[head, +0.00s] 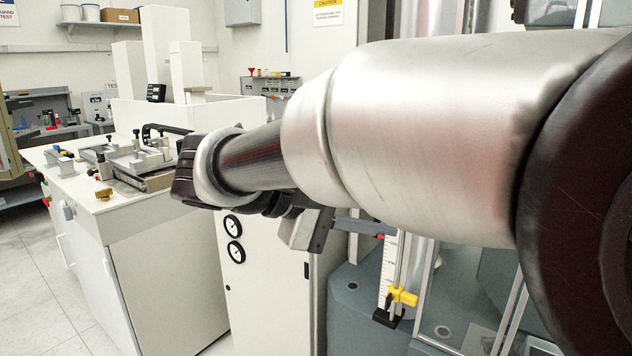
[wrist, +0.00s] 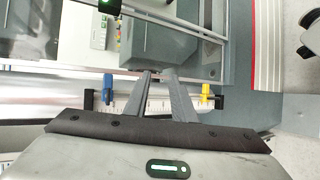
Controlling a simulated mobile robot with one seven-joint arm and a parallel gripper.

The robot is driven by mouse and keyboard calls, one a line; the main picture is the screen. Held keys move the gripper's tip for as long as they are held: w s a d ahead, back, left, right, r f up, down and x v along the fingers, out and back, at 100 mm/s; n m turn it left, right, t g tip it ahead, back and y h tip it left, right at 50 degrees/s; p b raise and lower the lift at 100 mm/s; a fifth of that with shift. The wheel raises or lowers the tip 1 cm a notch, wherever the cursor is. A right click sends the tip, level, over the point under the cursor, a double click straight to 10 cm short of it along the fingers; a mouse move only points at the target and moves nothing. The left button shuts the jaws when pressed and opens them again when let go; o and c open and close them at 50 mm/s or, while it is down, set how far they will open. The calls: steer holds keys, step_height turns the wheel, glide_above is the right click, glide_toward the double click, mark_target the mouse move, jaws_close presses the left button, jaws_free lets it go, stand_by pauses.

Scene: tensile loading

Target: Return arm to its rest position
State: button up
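My arm fills the right half of the head view, stretched out in front of a testing machine (head: 345,290). My gripper (head: 318,236) shows partly below the arm, its fingers seen from the side. In the wrist view the two grey fingers of my gripper (wrist: 157,74) stand a small gap apart. Nothing shows between them, so it is open and empty. Much of the gripper and the machine behind the arm is hidden in the head view.
A white scale has a yellow clamp (head: 403,296) low on it; the wrist view shows this scale (wrist: 155,104) beyond the fingers, with a blue clamp (wrist: 108,88). A white bench (head: 150,215) with metal fixtures (head: 140,160) stands left. Floor (head: 30,290) at far left is clear.

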steer(key=s+d+f+m+g+y, duration=0.25)
steer(key=s+d+f+y, duration=0.25)
steer(key=s+d+f, duration=0.25)
steer(key=s+a+f+m+t+y, duration=0.3)
steer(key=s+f+m+y, duration=0.1)
steer(key=s+f+y, duration=0.3)
step_height(320, 180, up, 20)
steer(key=p, duration=1.9)
steer(key=shift+p, duration=0.3)
